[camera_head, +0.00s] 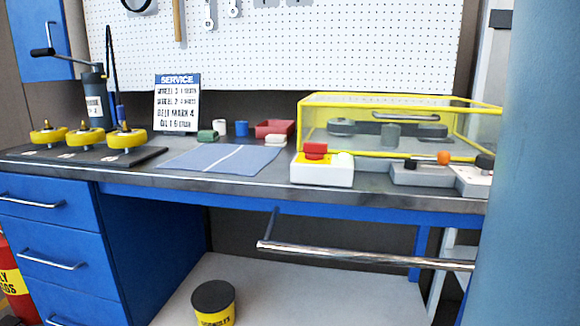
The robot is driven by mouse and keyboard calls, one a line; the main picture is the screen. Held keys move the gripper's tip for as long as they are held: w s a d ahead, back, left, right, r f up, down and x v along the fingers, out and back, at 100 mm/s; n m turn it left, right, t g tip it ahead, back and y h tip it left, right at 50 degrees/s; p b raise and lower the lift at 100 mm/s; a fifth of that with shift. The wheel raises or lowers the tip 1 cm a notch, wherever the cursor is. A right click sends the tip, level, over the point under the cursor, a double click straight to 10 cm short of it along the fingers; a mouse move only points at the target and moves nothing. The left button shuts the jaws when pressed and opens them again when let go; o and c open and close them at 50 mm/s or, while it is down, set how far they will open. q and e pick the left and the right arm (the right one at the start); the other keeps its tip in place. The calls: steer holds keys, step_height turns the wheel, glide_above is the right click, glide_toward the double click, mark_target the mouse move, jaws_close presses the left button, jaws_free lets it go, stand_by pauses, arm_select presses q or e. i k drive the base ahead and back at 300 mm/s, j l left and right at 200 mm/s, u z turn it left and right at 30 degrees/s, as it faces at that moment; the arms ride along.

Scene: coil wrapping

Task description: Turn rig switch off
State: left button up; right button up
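A white switch box (322,172) with a raised red button (315,150) and a small green-yellow part beside it stands at the front edge of the bench, right of the mat. Behind it is the rig under a clear cover with a yellow frame (400,98); dark wheels (341,127) and a grey cylinder show inside. Right of the box is a grey unit (408,177) with an orange ball knob (443,158) on a lever. I cannot tell from this view whether the switch is on or off. Neither of my grippers is in view.
A metal bar (360,257) juts out below the bench front. A blue mat (220,159) lies bare mid-bench. Yellow wheels (83,137) stand on a dark board at left. A service sign (177,103) stands behind. A black-lidded tub (214,302) sits on the lower shelf.

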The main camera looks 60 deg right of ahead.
mark_target(313, 151)
steer(key=z, duration=2)
steer(key=j, duration=0.3)
steer(key=i+j, duration=0.1)
steer(key=j, duration=0.15)
